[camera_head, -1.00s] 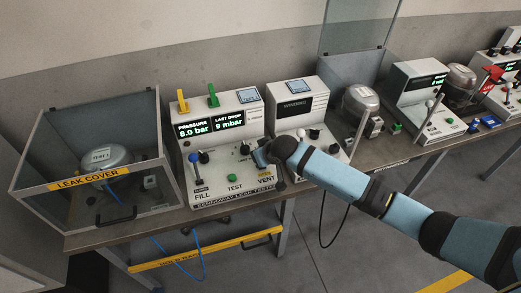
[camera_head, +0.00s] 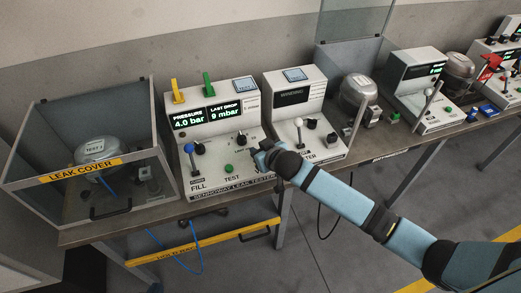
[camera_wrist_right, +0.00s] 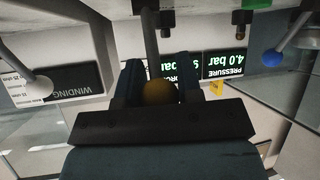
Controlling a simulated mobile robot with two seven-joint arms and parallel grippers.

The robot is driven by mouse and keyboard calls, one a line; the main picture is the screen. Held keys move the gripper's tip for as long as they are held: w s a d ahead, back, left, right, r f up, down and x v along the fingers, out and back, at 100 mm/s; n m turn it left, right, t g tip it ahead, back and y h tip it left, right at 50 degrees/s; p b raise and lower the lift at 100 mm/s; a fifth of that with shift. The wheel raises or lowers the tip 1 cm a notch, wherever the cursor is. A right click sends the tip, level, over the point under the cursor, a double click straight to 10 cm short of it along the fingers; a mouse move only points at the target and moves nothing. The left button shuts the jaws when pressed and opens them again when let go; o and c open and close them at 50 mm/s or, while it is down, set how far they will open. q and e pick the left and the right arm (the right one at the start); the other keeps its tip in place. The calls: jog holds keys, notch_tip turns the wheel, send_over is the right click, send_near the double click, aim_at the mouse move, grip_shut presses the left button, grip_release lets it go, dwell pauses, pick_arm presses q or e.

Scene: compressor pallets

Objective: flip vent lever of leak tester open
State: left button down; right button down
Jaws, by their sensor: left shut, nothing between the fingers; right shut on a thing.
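The leak tester (camera_head: 226,120) is a light grey console in the middle of the head view, with a display reading 4.0 bar and 9 mbar. My right gripper (camera_head: 262,154) is at its front right corner, over the vent side. In the right wrist view the right gripper (camera_wrist_right: 158,92) is shut around a yellow ball knob (camera_wrist_right: 158,93) on a metal rod, the vent lever. In the head view the hand hides this lever, so its angle is hard to tell. The blue-knobbed fill lever (camera_head: 190,157) stands at the console's left. My left gripper is not in view.
The leak cover (camera_head: 81,171), a clear-walled box over a test unit, stands left of the tester. The winding tester (camera_head: 296,105), with a white-knobbed lever (camera_head: 298,124), stands close on the right. A yellow bar (camera_head: 200,243) runs below the bench front.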

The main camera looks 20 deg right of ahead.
jog(key=c, duration=0.8)
grip_release()
jog(key=shift+s+r, duration=0.1)
jog(key=shift+s, duration=0.15)
jog(key=v, duration=1.3)
jog(key=shift+s+d+r+b, duration=0.1)
jog(key=shift+s+b, duration=0.05)
jog(key=shift+b, duration=0.15)
